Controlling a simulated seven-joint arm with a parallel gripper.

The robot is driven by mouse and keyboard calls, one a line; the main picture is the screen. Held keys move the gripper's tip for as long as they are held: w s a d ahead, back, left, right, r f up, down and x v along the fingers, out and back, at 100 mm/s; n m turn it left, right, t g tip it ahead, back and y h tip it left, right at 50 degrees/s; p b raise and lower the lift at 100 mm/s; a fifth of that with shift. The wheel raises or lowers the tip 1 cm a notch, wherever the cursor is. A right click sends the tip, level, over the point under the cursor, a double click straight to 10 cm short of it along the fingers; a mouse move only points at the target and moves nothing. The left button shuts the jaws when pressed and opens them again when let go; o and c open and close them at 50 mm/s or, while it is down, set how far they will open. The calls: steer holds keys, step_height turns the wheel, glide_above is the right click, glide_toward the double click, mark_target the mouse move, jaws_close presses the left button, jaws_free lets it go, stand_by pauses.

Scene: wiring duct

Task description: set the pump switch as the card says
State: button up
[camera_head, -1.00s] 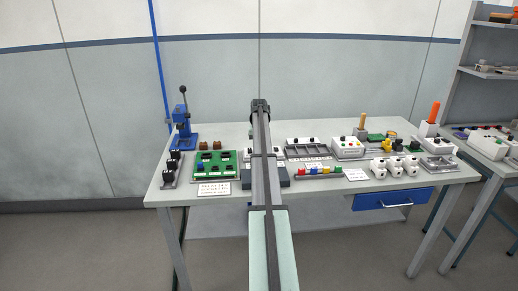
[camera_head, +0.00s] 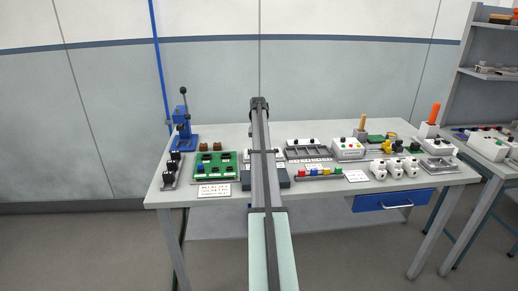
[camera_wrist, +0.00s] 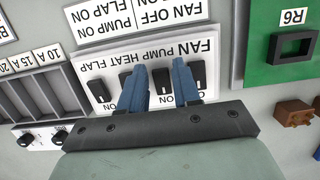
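In the wrist view, which is upside down, a white switch panel (camera_wrist: 88,68) has a row of black rocker switches labelled FAN, PUMP, HEAT and FLAP. The pump switch (camera_wrist: 162,82) shows between my gripper's two blue fingers. My gripper (camera_wrist: 159,64) is open, its fingers apart and low over the panel; I cannot tell whether they touch it. The left finger partly hides the heat switch; the fan switch (camera_wrist: 198,73) is beside the right finger. The card (camera_wrist: 135,18) above the panel reads in part FAN OFF, PUMP ON and FLAP ON. My arm hides the gripper in the head view.
A green board (camera_wrist: 290,70) with a black R6 socket is right of the panel in the wrist view. A grey slotted tray (camera_wrist: 45,95) and a white box with black knobs (camera_wrist: 40,138) are at the left. The workbench (camera_head: 225,135) has free room at its back.

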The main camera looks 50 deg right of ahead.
steer(key=shift+r, duration=0.15)
steer(key=v, duration=0.7)
steer(key=shift+r, duration=0.15)
stand_by(0.4)
